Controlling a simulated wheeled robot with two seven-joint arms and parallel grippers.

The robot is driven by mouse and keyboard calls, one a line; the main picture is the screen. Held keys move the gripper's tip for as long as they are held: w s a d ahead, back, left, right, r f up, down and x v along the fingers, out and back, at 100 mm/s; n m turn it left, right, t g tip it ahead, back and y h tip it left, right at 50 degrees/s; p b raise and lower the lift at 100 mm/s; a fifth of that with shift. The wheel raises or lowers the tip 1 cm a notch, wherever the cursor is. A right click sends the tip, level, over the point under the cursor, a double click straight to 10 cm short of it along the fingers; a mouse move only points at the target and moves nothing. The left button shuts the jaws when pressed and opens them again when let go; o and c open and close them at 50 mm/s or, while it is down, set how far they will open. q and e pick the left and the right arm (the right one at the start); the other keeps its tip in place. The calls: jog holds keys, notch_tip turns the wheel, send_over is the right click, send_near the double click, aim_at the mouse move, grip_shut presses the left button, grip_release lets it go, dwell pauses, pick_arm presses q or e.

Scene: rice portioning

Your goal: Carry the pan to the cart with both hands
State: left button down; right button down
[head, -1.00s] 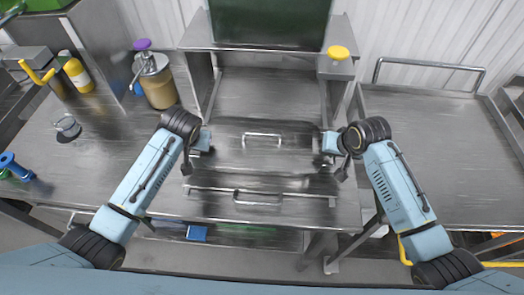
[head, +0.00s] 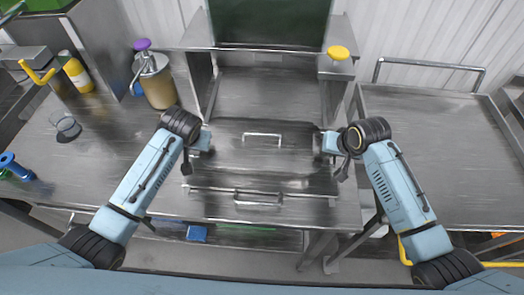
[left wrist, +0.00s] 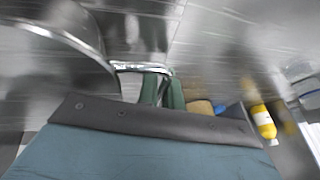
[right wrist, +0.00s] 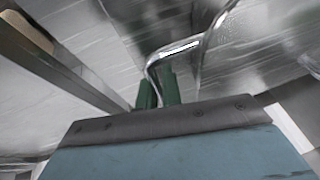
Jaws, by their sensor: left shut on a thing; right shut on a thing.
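The pan (head: 235,155) is a wide steel pan with a lid and a bar handle on top, in the middle of the head view. My left gripper (head: 203,140) is at its left end and my right gripper (head: 328,143) at its right end. In the left wrist view, the green fingers (left wrist: 160,90) are shut on a shiny wire handle (left wrist: 135,67). In the right wrist view, the green fingers (right wrist: 157,90) are shut on the other wire handle (right wrist: 175,49). The cart (head: 435,155), with a bare steel top, stands to the right.
A flat steel panel with a handle (head: 258,200) lies just in front of the pan. A purple-topped dispenser (head: 157,82), a yellow bottle (head: 77,73) and a glass (head: 67,125) stand on the left counter.

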dwell(0.4)
pick_arm(q)
jog(key=shift+w+r, duration=0.1)
pick_arm(e)
jog(key=shift+w+r, duration=0.1)
jog(key=shift+r, duration=0.05)
pick_arm(q)
jog(key=shift+r, duration=0.15)
pick_arm(e)
jog(key=shift+r, duration=0.1)
